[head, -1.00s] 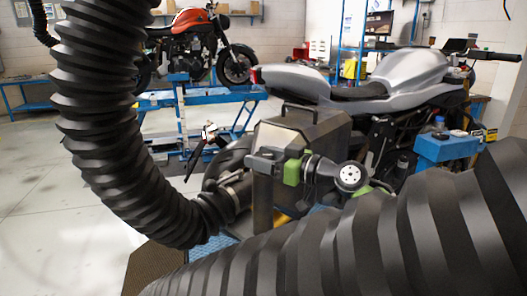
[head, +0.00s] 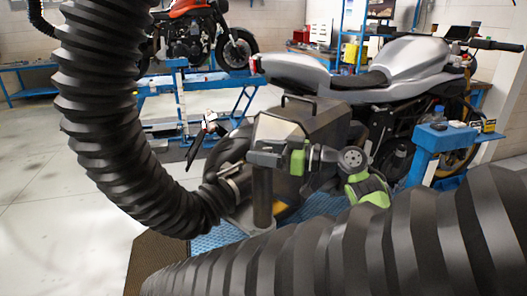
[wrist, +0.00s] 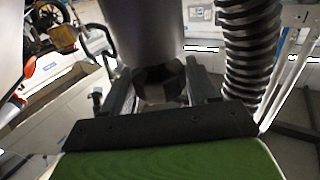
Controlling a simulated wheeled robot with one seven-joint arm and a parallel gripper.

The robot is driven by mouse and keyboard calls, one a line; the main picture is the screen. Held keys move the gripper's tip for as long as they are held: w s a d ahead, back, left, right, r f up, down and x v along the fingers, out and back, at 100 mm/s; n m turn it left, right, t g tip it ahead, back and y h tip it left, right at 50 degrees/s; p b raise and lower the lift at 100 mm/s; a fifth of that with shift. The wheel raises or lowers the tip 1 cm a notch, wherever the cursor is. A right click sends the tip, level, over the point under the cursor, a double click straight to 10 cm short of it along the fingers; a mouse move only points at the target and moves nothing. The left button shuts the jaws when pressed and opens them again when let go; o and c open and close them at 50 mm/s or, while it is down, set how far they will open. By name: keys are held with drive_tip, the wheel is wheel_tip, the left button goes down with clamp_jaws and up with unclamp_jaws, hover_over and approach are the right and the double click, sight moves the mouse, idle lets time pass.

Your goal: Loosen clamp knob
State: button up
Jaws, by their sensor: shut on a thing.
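My gripper (head: 268,158) is at the upper end of a dark upright post (head: 262,200), beside the grey box-like unit at the rear of the silver motorcycle. In the wrist view my gripper (wrist: 160,98) has its two black fingers on either side of a dark, faceted clamp knob (wrist: 158,78). The fingers are shut on it. A thick grey cylinder (wrist: 142,28) lies directly beyond the knob and hides part of it. In the head view the knob is hidden by my gripper, and I cannot tell its turn angle.
A thick black ribbed hose (head: 105,120) hangs at left and ends close to my gripper; it also shows in the wrist view (wrist: 250,45). The silver motorcycle (head: 400,65) stands behind. A blue stand (head: 445,135) is at right. Open floor (head: 60,210) lies left.

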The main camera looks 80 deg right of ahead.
drive_tip(key=o, duration=1)
drive_tip(key=shift+w, duration=0.1)
drive_tip(key=shift+c, duration=0.2)
drive_tip(key=s+p, duration=0.4)
drive_tip(key=s, duration=1.2)
drive_tip(key=shift+a, duration=0.3)
